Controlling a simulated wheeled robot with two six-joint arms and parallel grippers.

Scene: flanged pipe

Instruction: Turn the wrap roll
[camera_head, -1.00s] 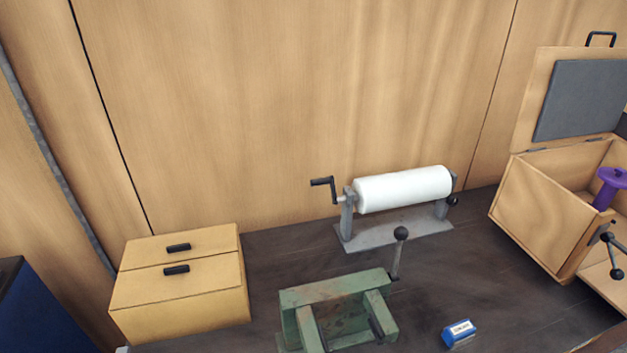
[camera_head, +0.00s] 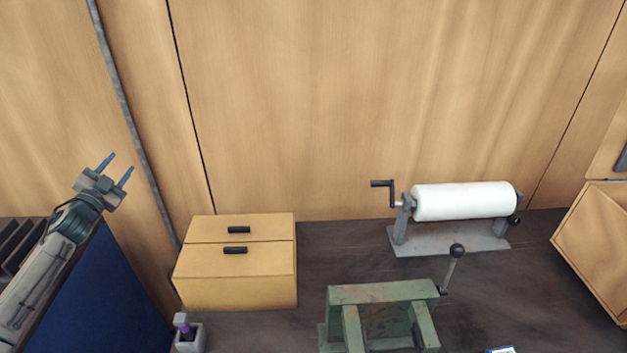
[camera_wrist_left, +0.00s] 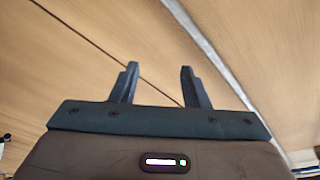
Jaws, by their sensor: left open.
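The white wrap roll (camera_head: 464,201) lies level in a grey metal stand (camera_head: 450,239) near the back wall, on the right in the head view. A black crank handle (camera_head: 383,184) sticks out at the roll's left end, and a dark knob shows at its right end. My left gripper (camera_head: 119,164) is raised at the far left, well away from the roll. It is open and empty. My right gripper is not seen.
A wooden two-drawer box (camera_head: 236,285) stands between my left gripper and the roll. A green vise (camera_head: 383,295) with a ball-topped lever (camera_head: 456,251) stands in front of the stand. A wooden box (camera_head: 598,245) is at right, a blue panel (camera_head: 105,300) at left.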

